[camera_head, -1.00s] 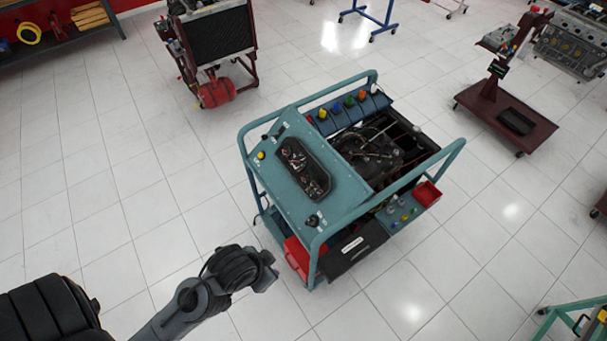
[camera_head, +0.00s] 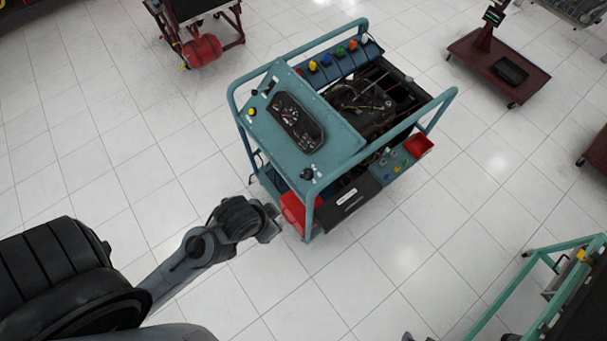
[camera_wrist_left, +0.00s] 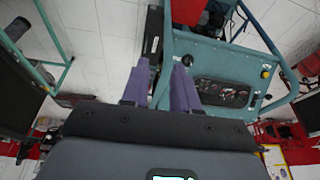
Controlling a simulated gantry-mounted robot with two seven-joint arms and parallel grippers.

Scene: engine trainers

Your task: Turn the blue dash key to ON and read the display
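The teal engine trainer (camera_head: 345,150) stands in the middle of the head view. Its sloping dash panel carries a dark gauge cluster (camera_head: 297,122), also in the left wrist view (camera_wrist_left: 222,92). A black knob (camera_head: 307,173) sits at the panel's near corner. I cannot make out a blue key or the display reading. My left gripper (camera_head: 274,222) is beside the trainer's near-left corner, apart from the knob. In the left wrist view its purple fingers (camera_wrist_left: 160,88) are spread and empty, with the black knob (camera_wrist_left: 187,60) beyond the right fingertip. A small purple piece at the head view's bottom edge may be my right gripper (camera_head: 408,337).
A teal frame rail runs around the dash panel. A red bin (camera_head: 293,210) hangs under the near corner. Coloured caps line the trainer's back edge. Another teal frame (camera_head: 540,285) stands at lower right.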

